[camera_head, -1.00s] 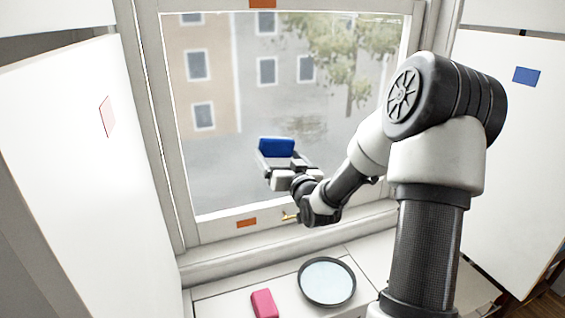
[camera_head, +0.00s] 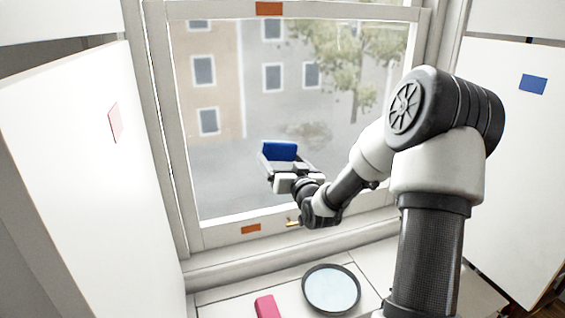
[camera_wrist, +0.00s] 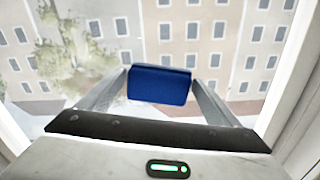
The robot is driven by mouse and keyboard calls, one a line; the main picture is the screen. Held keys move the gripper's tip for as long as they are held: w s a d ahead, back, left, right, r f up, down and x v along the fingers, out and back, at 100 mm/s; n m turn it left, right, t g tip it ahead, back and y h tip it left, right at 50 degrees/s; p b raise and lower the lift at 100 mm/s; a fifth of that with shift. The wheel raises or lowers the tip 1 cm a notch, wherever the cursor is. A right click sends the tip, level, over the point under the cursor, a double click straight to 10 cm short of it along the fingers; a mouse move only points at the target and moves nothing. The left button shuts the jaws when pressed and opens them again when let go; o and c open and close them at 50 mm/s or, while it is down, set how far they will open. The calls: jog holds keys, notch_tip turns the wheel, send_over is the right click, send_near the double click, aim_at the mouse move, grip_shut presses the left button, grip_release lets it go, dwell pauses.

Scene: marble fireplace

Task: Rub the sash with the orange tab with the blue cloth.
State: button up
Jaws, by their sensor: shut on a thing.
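The sash with the orange tab (camera_head: 250,229) is the lower window frame with its large pane (camera_head: 232,165). An orange tab is on its bottom rail, and a brass handle (camera_head: 292,222) sits to the right of the tab. My gripper (camera_head: 280,158) is in front of the lower middle of the pane, shut on the blue cloth (camera_head: 279,150). The wrist view shows the blue cloth (camera_wrist: 160,85) as a folded block between both fingertips, with the glass beyond it. I cannot tell whether the cloth touches the glass.
Another orange tab (camera_head: 269,8) is on the bar above the pane. A white panel with a pink tab (camera_head: 115,123) stands at left, one with a blue tab (camera_head: 533,84) at right. A pink block (camera_head: 267,307) and a round dark-rimmed dish (camera_head: 331,288) lie on the white surface below.

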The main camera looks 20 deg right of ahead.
aim_at(292, 156)
jog(key=shift+w+b, duration=0.35)
jog(key=shift+w, duration=0.55)
jog(key=shift+d, duration=0.15)
jog(key=shift+s+d+b, duration=0.15)
jog(key=shift+d+b, duration=0.2)
jog(key=shift+d, duration=1.3)
jog(key=shift+d+b, duration=0.3)
jog(key=shift+d, duration=3.2)
jog(key=shift+d+r, duration=0.15)
jog(key=shift+d, duration=1.75)
jog(key=shift+d+f+p, duration=0.2)
jog(key=shift+d+p, duration=0.55)
jog(key=shift+d, duration=2.45)
jog(key=shift+a, duration=0.1)
